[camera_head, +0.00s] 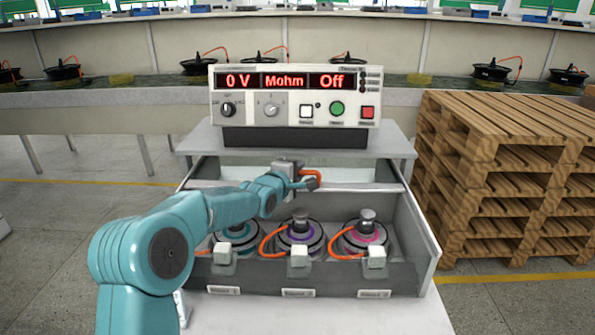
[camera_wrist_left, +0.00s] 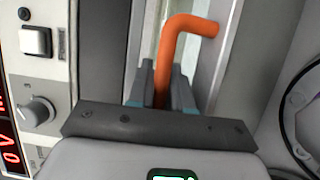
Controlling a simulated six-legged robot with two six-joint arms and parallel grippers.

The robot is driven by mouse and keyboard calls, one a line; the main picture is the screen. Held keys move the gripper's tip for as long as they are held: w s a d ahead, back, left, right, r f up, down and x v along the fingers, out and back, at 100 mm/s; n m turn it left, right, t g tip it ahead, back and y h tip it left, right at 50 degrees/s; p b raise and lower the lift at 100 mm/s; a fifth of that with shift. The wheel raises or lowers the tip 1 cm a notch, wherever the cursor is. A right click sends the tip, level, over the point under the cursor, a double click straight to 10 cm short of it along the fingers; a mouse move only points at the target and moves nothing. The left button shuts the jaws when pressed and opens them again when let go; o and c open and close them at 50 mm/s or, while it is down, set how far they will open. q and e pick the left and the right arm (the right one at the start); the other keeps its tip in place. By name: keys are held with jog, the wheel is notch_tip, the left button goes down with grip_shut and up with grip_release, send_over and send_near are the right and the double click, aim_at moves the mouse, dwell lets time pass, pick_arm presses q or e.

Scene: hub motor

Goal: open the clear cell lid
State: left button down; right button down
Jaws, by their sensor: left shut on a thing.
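The cell (camera_head: 420,225) is a grey, open-looking box on a light bench, with several hub motors inside. A pale bar (camera_head: 360,188) runs across the cell near its back; it looks like an edge of the clear lid, but the clear panel itself is hard to make out. An orange bent handle (camera_head: 316,175) is at this bar, and it shows large in the left wrist view (camera_wrist_left: 180,30). My left gripper (camera_head: 303,181) reaches in from the left over the motors and is shut on the orange handle, its fingers (camera_wrist_left: 163,82) on either side. My right gripper is out of view.
A tester (camera_head: 295,97) reading 0 V, Mohm and Off stands just behind the cell. A hub motor with purple trim (camera_head: 300,233) sits below my forearm, its orange cable toward the front. Stacked wooden pallets (camera_head: 500,170) stand close on the right.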

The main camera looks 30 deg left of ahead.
pick_arm(q)
jog(key=shift+w+a, duration=0.1)
jog(key=shift+w, duration=0.15)
jog(key=shift+s, duration=0.1)
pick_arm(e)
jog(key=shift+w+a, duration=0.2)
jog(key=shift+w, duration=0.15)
pick_arm(q)
jog(key=c, duration=1.4)
grip_release()
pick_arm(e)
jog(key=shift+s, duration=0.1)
pick_arm(q)
jog(key=shift+s, duration=0.1)
jog(key=shift+s, duration=0.35)
jog(key=b+v, duration=0.1)
jog(key=v, duration=1.4)
jog(key=shift+s, duration=0.25)
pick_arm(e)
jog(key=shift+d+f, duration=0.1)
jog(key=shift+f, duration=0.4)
